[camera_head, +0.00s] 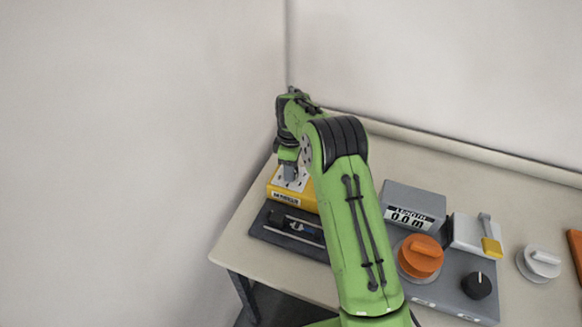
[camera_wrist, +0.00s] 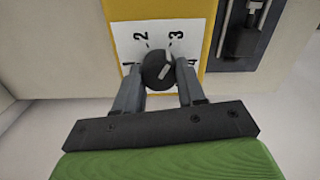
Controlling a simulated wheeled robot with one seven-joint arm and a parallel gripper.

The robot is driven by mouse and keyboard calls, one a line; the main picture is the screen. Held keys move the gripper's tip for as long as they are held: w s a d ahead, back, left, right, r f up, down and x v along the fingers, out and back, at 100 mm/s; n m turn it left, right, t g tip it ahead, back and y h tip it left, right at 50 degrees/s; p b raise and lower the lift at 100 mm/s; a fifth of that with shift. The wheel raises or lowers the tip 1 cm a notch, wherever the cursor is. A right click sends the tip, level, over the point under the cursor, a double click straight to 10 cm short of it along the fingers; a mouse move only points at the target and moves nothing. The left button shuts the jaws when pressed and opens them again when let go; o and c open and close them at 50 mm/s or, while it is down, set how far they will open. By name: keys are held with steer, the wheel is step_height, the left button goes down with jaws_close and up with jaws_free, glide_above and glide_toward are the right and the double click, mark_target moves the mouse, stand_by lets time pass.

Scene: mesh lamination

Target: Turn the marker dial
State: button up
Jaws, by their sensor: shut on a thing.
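The marker dial is a small black knob (camera_wrist: 153,68) with a white pointer line. It sits on a white plate (camera_wrist: 122,35) printed with 2 and 3, on a yellow box (camera_wrist: 207,45). The pointer slants to the upper right, toward the 3. My gripper (camera_wrist: 160,76) has one finger on each side of the knob and is shut on it. In the head view, my gripper (camera_head: 291,174) reaches down onto the yellow box (camera_head: 291,198) at the table's far left, and the knob is hidden there.
A dark tray (camera_head: 270,236) with a black device lies in front of the yellow box. To the right stand a grey length display (camera_head: 413,202), an orange knob (camera_head: 420,256), a small black knob (camera_head: 477,285), a yellow-tipped lever (camera_head: 491,247) and a white knob (camera_head: 540,263). A wall rises behind.

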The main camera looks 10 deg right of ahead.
steer(key=m+p, duration=0.2)
steer(key=m, duration=0.3)
steer(key=m+p, duration=0.1)
steer(key=m, duration=0.5)
steer(key=shift+w+d+m, duration=0.1)
steer(key=shift+m, duration=0.3)
steer(key=m, duration=0.6)
steer(key=shift+d, duration=0.1)
steer(key=m, duration=0.5)
steer(key=shift+m, duration=0.4)
steer(key=o, duration=1.1)
steer(key=shift+c, duration=0.2)
